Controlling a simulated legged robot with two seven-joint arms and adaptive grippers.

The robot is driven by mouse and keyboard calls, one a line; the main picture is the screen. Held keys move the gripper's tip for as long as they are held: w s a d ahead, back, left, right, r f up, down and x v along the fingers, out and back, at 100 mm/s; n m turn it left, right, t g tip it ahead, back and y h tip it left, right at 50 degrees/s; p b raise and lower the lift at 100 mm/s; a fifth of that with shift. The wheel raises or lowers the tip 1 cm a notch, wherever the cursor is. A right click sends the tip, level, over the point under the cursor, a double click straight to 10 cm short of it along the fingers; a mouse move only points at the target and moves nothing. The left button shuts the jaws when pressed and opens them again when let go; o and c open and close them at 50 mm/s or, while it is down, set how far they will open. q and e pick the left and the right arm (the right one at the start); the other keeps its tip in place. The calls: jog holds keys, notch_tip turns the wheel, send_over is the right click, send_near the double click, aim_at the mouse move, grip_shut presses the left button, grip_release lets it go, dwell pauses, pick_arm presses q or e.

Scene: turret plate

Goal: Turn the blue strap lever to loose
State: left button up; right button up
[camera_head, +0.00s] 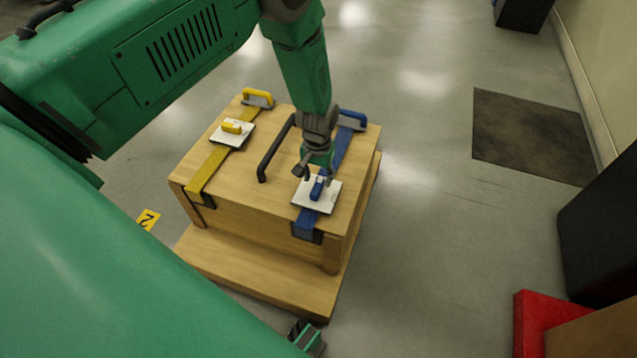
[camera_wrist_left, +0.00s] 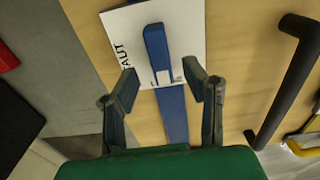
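The blue strap lever (camera_head: 318,187) sits on a white plate (camera_head: 330,203) on the blue strap (camera_head: 339,156), on top of a wooden crate (camera_head: 257,186). In the left wrist view the blue lever (camera_wrist_left: 156,50) lies along the strap over the white plate (camera_wrist_left: 188,30), which bears black letters, partly hidden. My left gripper (camera_head: 312,174) is just above the lever; in the wrist view its open fingers (camera_wrist_left: 163,83) stand to either side of the lever's near end, with no visible contact. Part of my right gripper (camera_head: 306,338) shows at the bottom edge of the head view, too little to tell its state.
A yellow strap (camera_head: 208,168) with a yellow lever (camera_head: 232,128) on a white plate crosses the crate's left side. A black handle (camera_head: 275,148) stands between the straps. A red box (camera_head: 535,318) is at lower right. Floor right of the crate is clear.

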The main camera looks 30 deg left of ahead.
aim_at(318, 186)
pick_arm(q)
notch_tip(318, 186, up, 8)
jog(key=shift+w, duration=0.1)
dwell(0.4)
jog(key=s+d+r+m+p, duration=0.1)
jog(key=s+p, duration=0.3)
jog(key=s, duration=1.1)
jog(key=s+d+r+m+p, duration=0.2)
jog(key=s+p, duration=0.2)
jog(key=s, duration=1.1)
jog(key=shift+s+d+r+t, duration=0.2)
jog(key=shift+s+d+t, duration=0.05)
jog(key=shift+t, duration=0.05)
jog(key=shift+w, duration=0.1)
